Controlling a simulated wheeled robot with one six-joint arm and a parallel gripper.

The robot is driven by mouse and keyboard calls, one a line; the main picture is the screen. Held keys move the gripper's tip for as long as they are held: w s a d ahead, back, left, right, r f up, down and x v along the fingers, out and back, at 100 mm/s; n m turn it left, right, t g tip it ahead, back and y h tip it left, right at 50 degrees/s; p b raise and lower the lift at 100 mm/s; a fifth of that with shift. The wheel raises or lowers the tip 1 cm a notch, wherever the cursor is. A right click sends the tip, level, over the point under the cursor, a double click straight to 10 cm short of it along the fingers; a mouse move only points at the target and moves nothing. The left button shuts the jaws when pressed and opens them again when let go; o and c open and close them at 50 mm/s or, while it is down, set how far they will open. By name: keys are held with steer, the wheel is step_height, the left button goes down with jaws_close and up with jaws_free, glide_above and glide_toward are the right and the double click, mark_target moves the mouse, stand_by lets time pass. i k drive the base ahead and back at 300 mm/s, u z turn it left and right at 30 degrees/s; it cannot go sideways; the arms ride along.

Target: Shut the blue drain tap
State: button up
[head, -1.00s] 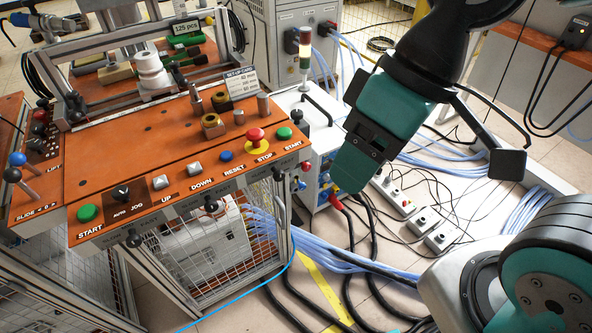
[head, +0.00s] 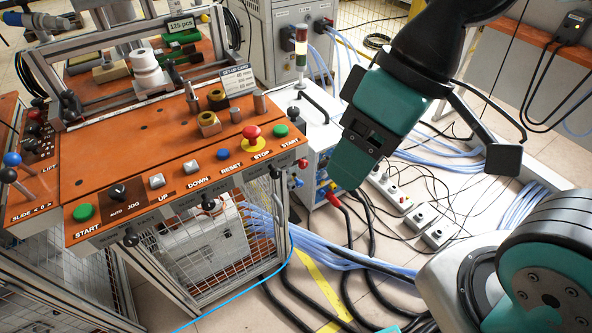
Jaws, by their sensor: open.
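A small blue part (head: 298,182), which may be the blue drain tap, shows at the right end of the bench, below a red knob (head: 303,164). It is too small to tell whether it is open or shut. My gripper (head: 348,176), teal with a black wrist, hangs at the centre right, pointing down and left. In the picture it is to the right of the blue part, with a gap between them. It appears empty; its gap is turned away from view.
The orange control bench (head: 130,165) carries several buttons and a red stop button (head: 252,132). A white cabinet (head: 315,135) with a signal tower (head: 301,50) stands behind the blue part. Hoses, cables and a power strip (head: 390,190) lie on the floor.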

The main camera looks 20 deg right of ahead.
mark_target(298, 183)
steer(key=z, duration=0.3)
steer(key=k, duration=0.95)
steer(key=u, duration=0.25)
steer(key=i, duration=0.55)
steer(key=z, duration=0.05)
